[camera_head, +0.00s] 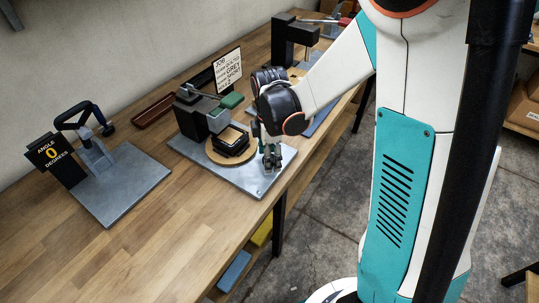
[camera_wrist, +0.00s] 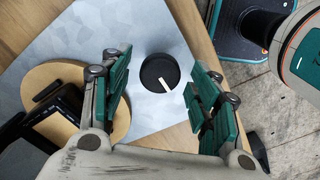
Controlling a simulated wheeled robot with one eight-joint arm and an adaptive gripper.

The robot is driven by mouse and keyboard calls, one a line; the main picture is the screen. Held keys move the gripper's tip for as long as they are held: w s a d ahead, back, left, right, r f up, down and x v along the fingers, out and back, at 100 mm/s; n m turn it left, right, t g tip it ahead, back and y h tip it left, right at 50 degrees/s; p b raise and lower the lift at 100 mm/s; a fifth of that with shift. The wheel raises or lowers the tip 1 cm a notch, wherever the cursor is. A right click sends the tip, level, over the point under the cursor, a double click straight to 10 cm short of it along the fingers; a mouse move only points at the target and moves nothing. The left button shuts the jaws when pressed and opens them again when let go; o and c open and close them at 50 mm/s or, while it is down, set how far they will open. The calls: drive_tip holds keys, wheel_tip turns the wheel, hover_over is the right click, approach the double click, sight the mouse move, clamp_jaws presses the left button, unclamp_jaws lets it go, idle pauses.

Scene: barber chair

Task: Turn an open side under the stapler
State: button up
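The stapler (camera_head: 200,108), a dark body with a green-tipped head, stands on a grey metal plate (camera_head: 262,184) and reaches over a round wooden turntable (camera_head: 213,156). In the wrist view the turntable (camera_wrist: 45,80) is at the left, with part of the black block (camera_wrist: 62,100). A round black knob (camera_wrist: 160,73) with a white pointer line stands on the plate. My gripper (camera_head: 270,163) is above the plate's right side. In the wrist view my gripper (camera_wrist: 160,88) is open, with the knob between its green-padded fingers; contact is not visible.
A lever fixture (camera_head: 92,150) with a sign reading "ANGLE 0 DEGREES" stands at the left. A job card (camera_head: 227,68), partly legible, stands behind the stapler. A dark press (camera_head: 290,38) stands at the back. The front left bench top is clear.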

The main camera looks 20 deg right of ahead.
wheel_tip(320, 180, up, 12)
idle(0.6)
idle(0.5)
drive_tip(key=s+r+m+t, duration=0.2)
drive_tip(key=s+m+t, duration=0.1)
drive_tip(key=s+m, duration=0.4)
drive_tip(key=s+r+m+t, duration=0.3)
drive_tip(key=s+m+t, duration=0.1)
drive_tip(key=s+m, duration=0.4)
drive_tip(key=shift+r+m, duration=0.25)
drive_tip(key=shift+m, duration=0.45)
